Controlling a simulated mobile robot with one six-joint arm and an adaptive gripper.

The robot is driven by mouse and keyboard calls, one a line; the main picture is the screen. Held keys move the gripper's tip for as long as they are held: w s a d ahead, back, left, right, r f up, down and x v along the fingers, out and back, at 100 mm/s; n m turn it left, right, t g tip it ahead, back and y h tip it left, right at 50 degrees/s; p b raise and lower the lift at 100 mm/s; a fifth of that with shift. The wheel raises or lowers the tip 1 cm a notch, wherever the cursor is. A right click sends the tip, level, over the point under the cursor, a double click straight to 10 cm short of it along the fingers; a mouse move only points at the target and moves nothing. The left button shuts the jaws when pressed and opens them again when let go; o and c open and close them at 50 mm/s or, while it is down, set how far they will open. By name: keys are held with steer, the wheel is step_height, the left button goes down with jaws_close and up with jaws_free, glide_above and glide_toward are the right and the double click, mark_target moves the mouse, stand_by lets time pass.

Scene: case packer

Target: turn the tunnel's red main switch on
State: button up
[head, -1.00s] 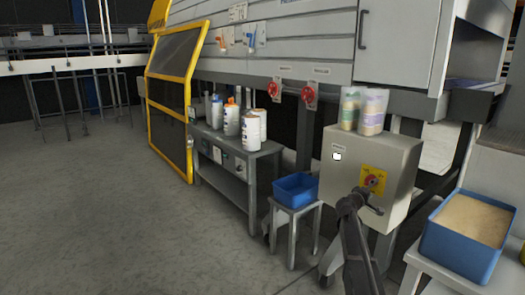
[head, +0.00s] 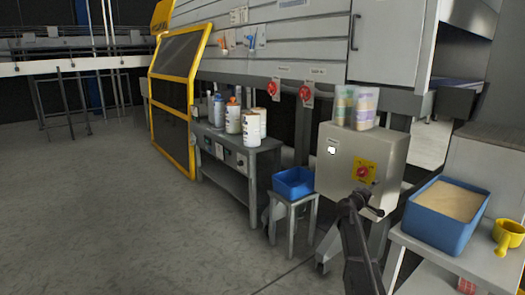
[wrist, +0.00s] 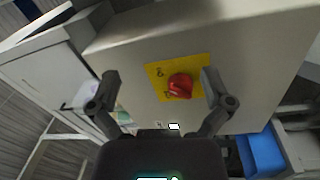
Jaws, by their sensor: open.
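The red main switch (head: 363,172) is a red knob on a yellow plate (head: 371,165), on the front of a grey box (head: 333,175). In the wrist view the knob (wrist: 181,85) lies between my open fingers, nearer the right one. Small dark marks show on the plate, but I cannot read the knob's setting. My gripper (head: 362,203) is open and empty, just below the switch in the head view. It also shows in the wrist view (wrist: 162,82). No contact with the knob is clear.
Two patterned containers (head: 353,106) stand on the box. A blue bin (head: 293,183) sits on a stool to the left. A larger blue tray (head: 431,232) and a yellow scoop (head: 508,238) are at right. Two red valve-like knobs (head: 273,89) hang on the panel behind. Floor at left is clear.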

steer(key=s+a+f+m+g+y, duration=0.25)
steer(key=s+a+f, duration=0.2)
steer(key=s, duration=0.35)
steer(key=s+a+f+m+g+y, duration=0.1)
steer(key=s+a+f+g+y, duration=0.15)
steer(key=s+f, duration=0.35)
steer(key=s+a+f+m+g+y, duration=0.25)
steer(key=s+a+f, duration=0.2)
steer(key=s, duration=0.45)
steer(key=s+a+f+n+g+y+p, duration=0.15)
steer(key=s+a+y, duration=0.25)
steer(key=s+a, duration=0.45)
steer(key=s+a+f+g+y, duration=0.2)
steer(key=s+a+y, duration=0.2)
steer(key=s+a, duration=0.45)
step_height(320, 180, up, 37)
steer(key=p, duration=3.7)
steer(key=shift+s+d, duration=0.15)
steer(key=shift+d, duration=0.3)
steer(key=shift+h, duration=0.25)
